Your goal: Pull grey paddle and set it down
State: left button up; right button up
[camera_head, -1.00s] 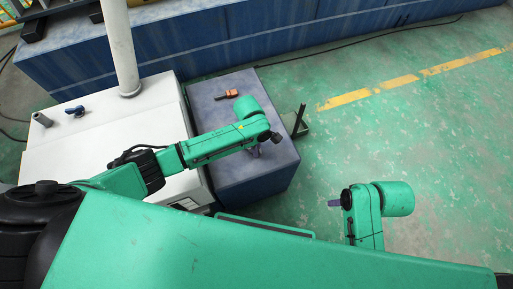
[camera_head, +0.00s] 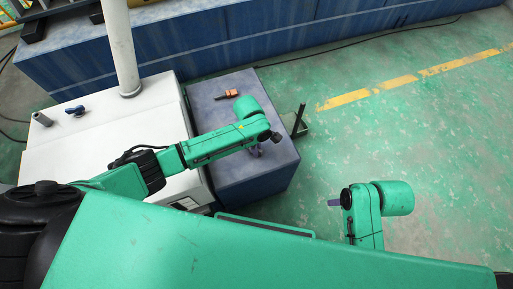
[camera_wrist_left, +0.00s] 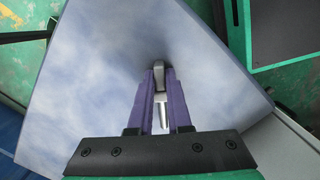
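The grey paddle (camera_wrist_left: 160,72) shows in the left wrist view, with its rounded end between the purple fingertips and a thin light stem (camera_wrist_left: 163,112) behind it. My left gripper (camera_wrist_left: 159,85) is closed around it, with a finger against each side. In the head view the left gripper (camera_head: 255,152) hangs over the blue-grey box top (camera_head: 222,120), mostly behind my wrist, and the paddle is hidden there. My right gripper (camera_head: 333,202) is at the lower right over the green floor, away from the box. Its fingers are seen edge-on, so their opening is unclear.
An orange and black tool (camera_head: 228,94) lies on the box top behind my left wrist. A white machine (camera_head: 110,135) with a pole (camera_head: 120,45) stands to the left. Blue cabinets (camera_head: 270,30) line the back. The floor at right is clear.

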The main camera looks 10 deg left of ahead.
pick_arm(q)
jog(key=o, duration=0.5)
jog(key=shift+s+f, duration=0.35)
jog(key=shift+f, duration=0.1)
jog(key=shift+c, duration=0.2)
jog(key=shift+o, duration=0.8)
jog(key=shift+f, duration=0.1)
notch_tip(320, 180, up, 16)
jog(key=w+a+p, duration=0.1)
jog(key=p, duration=0.5)
jog(key=shift+w+a+f, duration=0.15)
jog(key=shift+a+f, duration=0.1)
jog(key=shift+a, duration=0.05)
